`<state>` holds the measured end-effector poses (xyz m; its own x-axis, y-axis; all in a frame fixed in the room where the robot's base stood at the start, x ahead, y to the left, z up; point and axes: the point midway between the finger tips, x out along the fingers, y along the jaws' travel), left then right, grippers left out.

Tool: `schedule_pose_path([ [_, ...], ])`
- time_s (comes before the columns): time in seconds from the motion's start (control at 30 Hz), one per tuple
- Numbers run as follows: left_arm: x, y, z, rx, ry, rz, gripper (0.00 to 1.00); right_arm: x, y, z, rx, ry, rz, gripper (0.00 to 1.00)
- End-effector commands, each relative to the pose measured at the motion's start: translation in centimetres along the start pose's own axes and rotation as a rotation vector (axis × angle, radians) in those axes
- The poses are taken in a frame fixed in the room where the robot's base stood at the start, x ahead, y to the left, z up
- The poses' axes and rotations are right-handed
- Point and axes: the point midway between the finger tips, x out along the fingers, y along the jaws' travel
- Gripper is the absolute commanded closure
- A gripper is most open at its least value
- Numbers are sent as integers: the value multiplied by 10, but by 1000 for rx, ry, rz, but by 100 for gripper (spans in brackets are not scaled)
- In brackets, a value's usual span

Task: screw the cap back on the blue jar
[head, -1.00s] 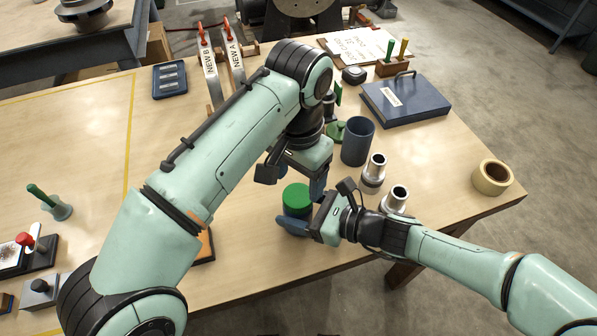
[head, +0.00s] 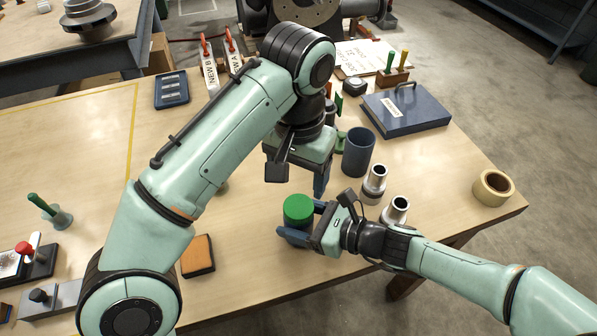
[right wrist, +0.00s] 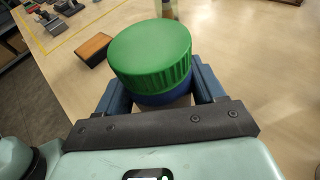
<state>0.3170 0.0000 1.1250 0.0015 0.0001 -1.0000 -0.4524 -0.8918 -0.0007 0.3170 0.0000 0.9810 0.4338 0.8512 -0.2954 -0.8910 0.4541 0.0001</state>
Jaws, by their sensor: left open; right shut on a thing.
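The blue jar (right wrist: 165,99) stands upright near the table's front edge, its body largely hidden by my right gripper. A ribbed green cap (head: 298,209) sits on top of it, looking level; it fills the middle of the right wrist view (right wrist: 152,50). I cannot tell how tight the cap is. My right gripper (head: 300,222) is shut on the jar below the cap, one finger on each side. My left gripper (head: 306,182) is open and empty above and behind the cap, apart from it; one of its fingers is hard to see.
A dark blue cylinder (head: 358,152) and two metal fittings (head: 374,182) (head: 396,210) stand right of the jar. A tape roll (head: 493,187) is at the right edge. A blue case (head: 406,110) lies behind.

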Motion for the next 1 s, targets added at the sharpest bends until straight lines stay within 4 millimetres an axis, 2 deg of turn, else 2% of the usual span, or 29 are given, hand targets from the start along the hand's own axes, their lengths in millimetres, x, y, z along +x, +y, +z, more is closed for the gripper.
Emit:
schedule_pose_path([
  [0.27, 9, 0, 0, 1, -1, -1, 29, 0, 1, -1, 0, 2, 1, 100],
  [0.7, 68, 0, 0, 2, -2, -1, 29, 0, 0, -1, 0, 2, 1, 100],
  [1.0, 80, 0, 0, 1, 1, 1, 29, 0, 0, -1, 0, 2, 1, 100],
])
